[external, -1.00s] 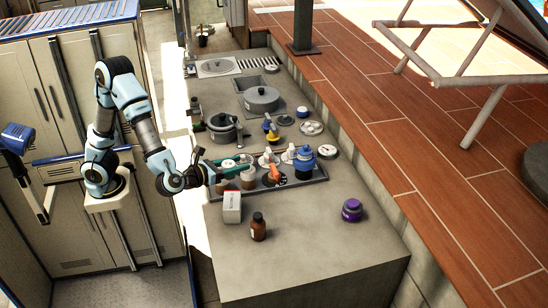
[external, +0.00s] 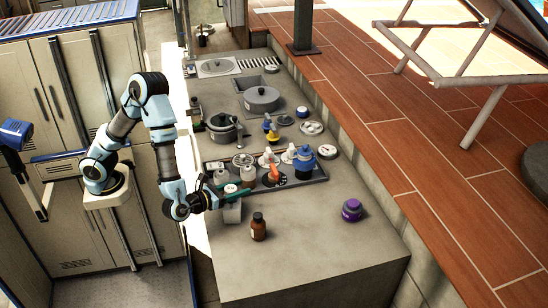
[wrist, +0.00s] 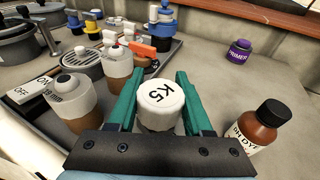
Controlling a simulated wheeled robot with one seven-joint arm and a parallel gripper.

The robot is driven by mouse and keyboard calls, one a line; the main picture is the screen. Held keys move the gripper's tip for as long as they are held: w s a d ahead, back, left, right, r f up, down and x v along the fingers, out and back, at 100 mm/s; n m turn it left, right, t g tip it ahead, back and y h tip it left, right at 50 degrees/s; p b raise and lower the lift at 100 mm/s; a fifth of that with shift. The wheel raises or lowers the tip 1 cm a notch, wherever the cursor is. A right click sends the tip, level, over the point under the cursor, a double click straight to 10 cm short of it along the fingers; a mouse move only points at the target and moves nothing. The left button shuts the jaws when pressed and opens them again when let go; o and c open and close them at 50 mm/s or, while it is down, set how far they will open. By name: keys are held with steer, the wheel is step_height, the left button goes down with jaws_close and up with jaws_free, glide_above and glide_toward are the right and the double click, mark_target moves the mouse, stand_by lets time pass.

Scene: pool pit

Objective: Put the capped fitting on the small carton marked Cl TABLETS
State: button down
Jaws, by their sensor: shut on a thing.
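My gripper (external: 234,193) is shut on the capped fitting, with one green finger on each side of it in the wrist view (wrist: 158,98). The capped fitting (wrist: 161,98) has a round white cap marked K5; its lower body is mostly hidden by the gripper. The white cap also shows in the external view (external: 231,188). The small carton (external: 232,213) stands on the counter just below the gripper in the picture, its top partly covered by the gripper. Its marking is not readable. I cannot tell whether fitting and carton touch. I cannot make out the carton in the wrist view.
A dark tray (external: 305,184) of several fittings and valves lies behind the gripper. A brown bottle (external: 258,228) stands right of the carton, close to the right finger in the wrist view (wrist: 262,125). A purple pot (external: 351,210) stands farther right. The front counter is clear.

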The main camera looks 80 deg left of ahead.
steer(key=shift+f+b, duration=0.2)
steer(key=shift+b, duration=0.1)
steer(key=shift+c, duration=1.6)
jaws_free()
steer(key=shift+r, duration=0.1)
steer(key=shift+r, duration=0.1)
steer(key=shift+s+d, duration=0.1)
steer(key=b+v, duration=0.3)
steer(key=v, duration=0.8)
steer(key=shift+s+r, duration=0.2)
steer(key=shift+s, duration=0.15)
steer(key=shift+d, duration=0.15)
